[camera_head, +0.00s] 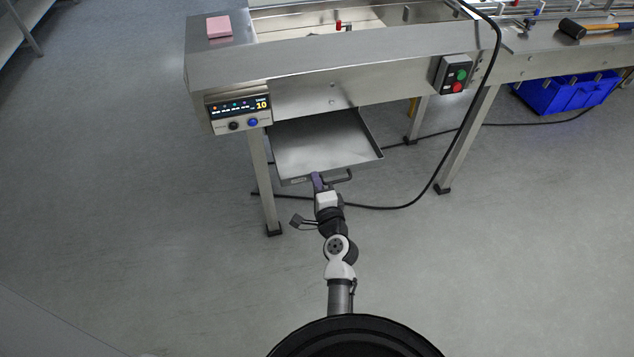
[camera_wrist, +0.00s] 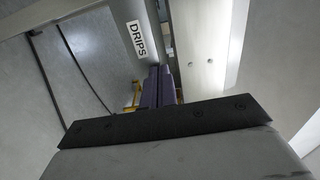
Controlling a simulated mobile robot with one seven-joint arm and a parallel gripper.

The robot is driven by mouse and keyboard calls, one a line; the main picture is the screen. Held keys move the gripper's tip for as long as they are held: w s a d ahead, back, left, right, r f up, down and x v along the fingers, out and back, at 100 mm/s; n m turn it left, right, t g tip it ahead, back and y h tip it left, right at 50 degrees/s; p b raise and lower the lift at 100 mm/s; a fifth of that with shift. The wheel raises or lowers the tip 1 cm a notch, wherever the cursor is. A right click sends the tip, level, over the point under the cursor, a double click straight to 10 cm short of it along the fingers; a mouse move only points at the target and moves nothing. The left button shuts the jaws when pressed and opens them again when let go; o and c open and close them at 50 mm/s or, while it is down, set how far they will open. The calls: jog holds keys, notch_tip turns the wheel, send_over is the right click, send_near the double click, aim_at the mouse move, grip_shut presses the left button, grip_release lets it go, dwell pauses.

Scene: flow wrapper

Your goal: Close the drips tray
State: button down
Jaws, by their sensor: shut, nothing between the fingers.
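The drips tray (camera_head: 325,143) is a shallow metal tray under the steel machine. It stands pulled out toward me, with its flat inside showing. In the wrist view the fingers (camera_wrist: 158,85) lie beside the tray's front panel (camera_wrist: 112,62), which bears a white DRIPS label (camera_wrist: 136,38). I cannot tell whether the fingertips touch the panel.
The machine's leg (camera_head: 262,180) stands left of the tray, and another leg (camera_head: 467,140) stands to the right. A black cable (camera_head: 440,165) hangs down and runs across the floor behind my gripper. A blue crate (camera_head: 566,93) lies at the far right.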

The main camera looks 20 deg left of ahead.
aim_at(297, 133)
jog(key=b+x, duration=0.4)
jog(key=x, duration=1.8)
jog(key=shift+w+a+f+b, duration=0.15)
jog(key=shift+b, duration=0.25)
jog(key=shift+w+a, duration=0.15)
jog(key=shift+w, duration=0.05)
jog(key=shift+w+r, duration=0.1)
jog(key=shift+r, duration=0.3)
jog(key=shift+r, duration=0.1)
